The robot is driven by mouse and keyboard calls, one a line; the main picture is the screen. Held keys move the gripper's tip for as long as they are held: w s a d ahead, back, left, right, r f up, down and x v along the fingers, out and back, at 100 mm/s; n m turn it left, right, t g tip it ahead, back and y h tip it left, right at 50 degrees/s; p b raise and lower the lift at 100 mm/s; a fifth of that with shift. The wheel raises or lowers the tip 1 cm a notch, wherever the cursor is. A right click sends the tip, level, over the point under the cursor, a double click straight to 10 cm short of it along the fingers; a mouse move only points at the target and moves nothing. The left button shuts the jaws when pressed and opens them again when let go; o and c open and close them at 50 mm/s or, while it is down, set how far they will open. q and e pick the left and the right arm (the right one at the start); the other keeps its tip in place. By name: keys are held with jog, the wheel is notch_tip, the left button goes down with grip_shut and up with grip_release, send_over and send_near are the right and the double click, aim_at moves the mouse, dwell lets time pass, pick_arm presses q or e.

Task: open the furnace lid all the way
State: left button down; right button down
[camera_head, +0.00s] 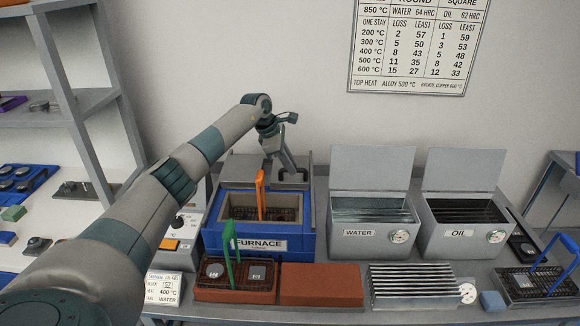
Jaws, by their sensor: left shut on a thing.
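The furnace (308,243) is a blue box labelled FURNACE on the bench. Its chamber is uncovered at the top, and a basket with an orange handle (261,196) stands inside. The grey lid (238,172) is raised behind the chamber opening. Its exact angle is hard to tell from here. My left arm reaches over from the left, and my left gripper (290,172) is shut on the dark lid handle (304,177) at the lid's right part. The fingertips are small and partly merge with the handle. My right gripper is not in view.
The water tank (372,247) and the oil tank (462,246) stand to the right with raised lids. In front are a basket with a green handle (231,245), a brown block (320,284) and a ribbed rack (415,285). A shelf (75,105) stands at the left.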

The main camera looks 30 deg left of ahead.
pick_arm(q)
jog(key=c, duration=1.7)
grip_release()
jog(key=shift+r, duration=0.1)
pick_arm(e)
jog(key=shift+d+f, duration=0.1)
